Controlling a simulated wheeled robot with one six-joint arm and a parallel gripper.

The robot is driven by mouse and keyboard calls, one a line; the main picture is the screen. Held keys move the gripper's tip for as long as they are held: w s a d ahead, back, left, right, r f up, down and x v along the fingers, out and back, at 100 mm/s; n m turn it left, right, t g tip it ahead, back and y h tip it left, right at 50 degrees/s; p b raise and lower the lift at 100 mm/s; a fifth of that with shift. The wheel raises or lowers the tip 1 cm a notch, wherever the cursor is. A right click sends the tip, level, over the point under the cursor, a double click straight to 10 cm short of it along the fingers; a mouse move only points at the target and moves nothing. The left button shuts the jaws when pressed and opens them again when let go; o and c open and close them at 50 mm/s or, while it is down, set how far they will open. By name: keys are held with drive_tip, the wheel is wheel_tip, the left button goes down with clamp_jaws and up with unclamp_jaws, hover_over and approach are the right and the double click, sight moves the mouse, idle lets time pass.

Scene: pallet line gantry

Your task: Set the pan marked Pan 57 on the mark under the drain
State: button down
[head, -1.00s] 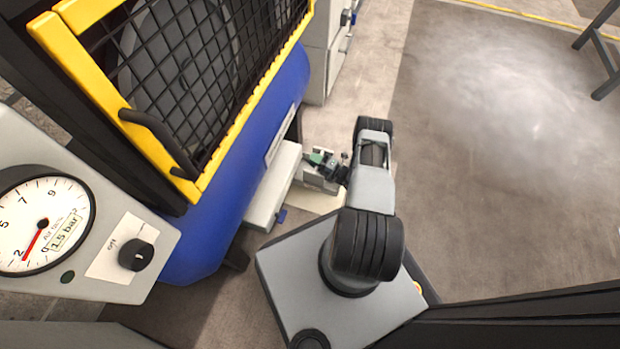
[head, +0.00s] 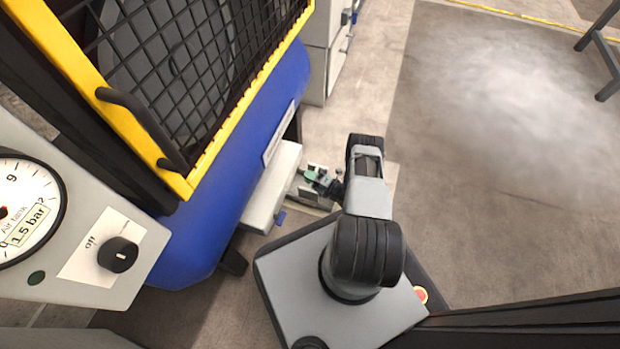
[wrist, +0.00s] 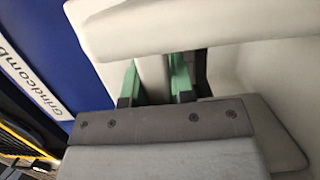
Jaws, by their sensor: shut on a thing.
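My gripper (head: 318,179) is low beside the blue tank, with its green fingers shut on a pale grey part. In the wrist view the fingers (wrist: 156,80) stand on either side of this upright part. It seems to belong to a pale pan (wrist: 200,28), whose broad rounded surfaces fill much of that view. In the head view the pan (head: 306,193) is small and partly hidden by my gripper. No Pan 57 marking is readable. The drain and its mark cannot be made out for certain.
The blue tank (head: 200,235) with a yellow-framed mesh guard (head: 190,90) stands at left. A pale box (head: 270,190) juts out beneath it, close to my gripper. A gauge panel (head: 75,240) is at lower left. Open floor (head: 480,190) lies right.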

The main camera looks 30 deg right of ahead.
drive_tip(key=c, duration=1)
unclamp_jaws()
drive_tip(key=shift+o, duration=0.2)
